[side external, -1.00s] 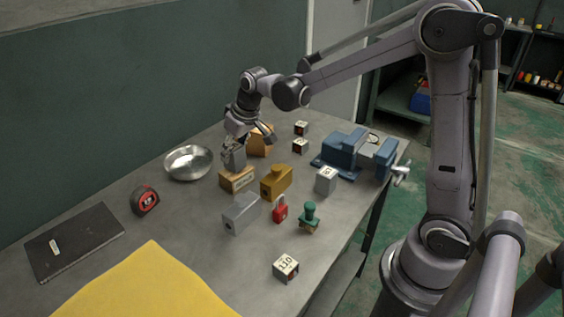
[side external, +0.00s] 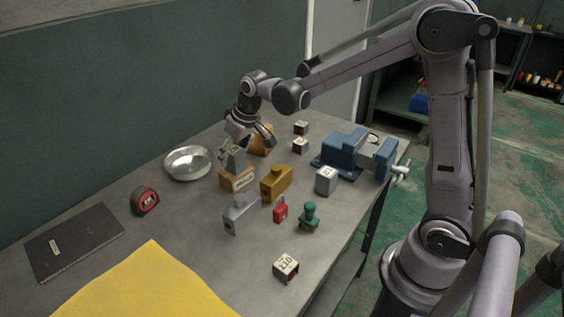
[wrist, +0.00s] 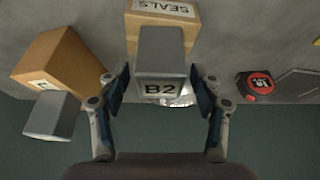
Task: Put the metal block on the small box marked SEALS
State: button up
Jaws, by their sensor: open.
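The metal block (side external: 237,160), grey and marked B2, sits on top of the small wooden box (side external: 237,181). In the wrist view the block (wrist: 160,72) stands over the box marked SEALS (wrist: 165,12). My gripper (wrist: 162,88) is open, with one finger on each side of the block and a narrow gap at both sides. In the side view my gripper (side external: 243,146) is at the block from above and behind. The block's contact with the box top is partly hidden.
A wooden box (wrist: 60,62) with a grey piece (wrist: 52,115) stands close to one finger. A blue vise (side external: 345,150) stands right.

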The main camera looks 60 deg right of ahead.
jog(key=v, duration=1.2)
jog(key=s+a+f+t, duration=0.1)
jog(key=s+f, duration=0.2)
jog(key=s, duration=0.5)
jog(key=s+a+f+t, duration=0.1)
jog(key=s+a+f, duration=0.1)
jog(key=s, duration=0.7)
jog(key=shift+s+f+t, duration=0.15)
jog(key=shift+f+t, duration=0.25)
jog(key=shift+f, duration=0.2)
